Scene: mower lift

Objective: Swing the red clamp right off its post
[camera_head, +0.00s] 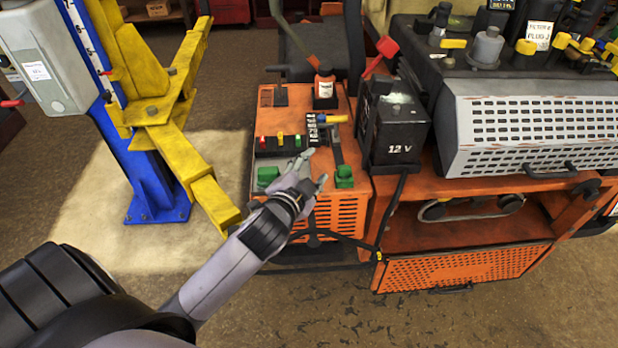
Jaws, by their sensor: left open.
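The red clamp (381,57) stands tilted at the upper left corner of the black 12 V battery (397,137). Its post cannot be made out, so I cannot tell how the clamp sits on it. My left gripper (313,168) is open and empty over the front of the orange mower deck, left of and below the battery. It is clear of the clamp. My right gripper is not in view.
Green blocks (344,176), a row of coloured switches (279,141) and a small orange bottle (324,88) are on the orange deck. The grey perforated engine cover (535,130) flanks the battery on the right. A yellow lift arm (190,165) stands at left.

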